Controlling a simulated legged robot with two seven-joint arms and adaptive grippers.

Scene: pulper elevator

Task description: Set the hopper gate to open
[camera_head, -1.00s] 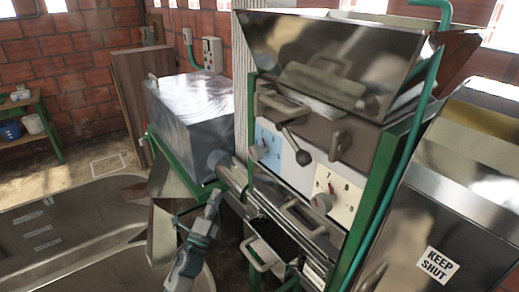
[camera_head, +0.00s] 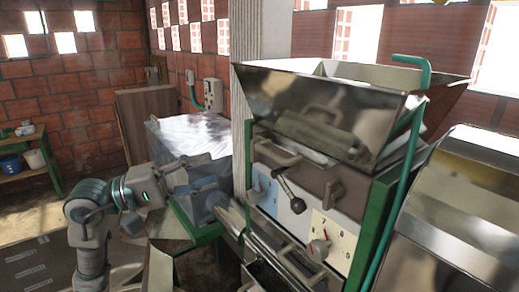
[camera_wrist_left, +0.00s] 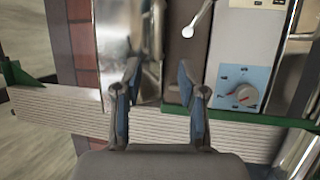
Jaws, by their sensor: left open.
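The metal hopper (camera_head: 340,105) tops the machine at the centre right of the head view. Below it, the machine's front carries bar handles and a lever (camera_head: 290,190) with a dark ball knob. I cannot tell for certain which part is the hopper gate. My left gripper (camera_head: 208,176) is raised left of the machine's front, apart from the lever, in front of a metal box. In the left wrist view my left gripper (camera_wrist_left: 160,92) is open, with nothing between its fingers. A shiny lever end (camera_wrist_left: 197,20) shows above right of it. My right gripper is not in view.
A blue dial panel (camera_head: 265,190) and a pale dial panel (camera_head: 328,238) sit on the machine's front. A green pipe (camera_head: 400,165) runs down the right side. A metal box (camera_head: 190,135) stands behind my gripper.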

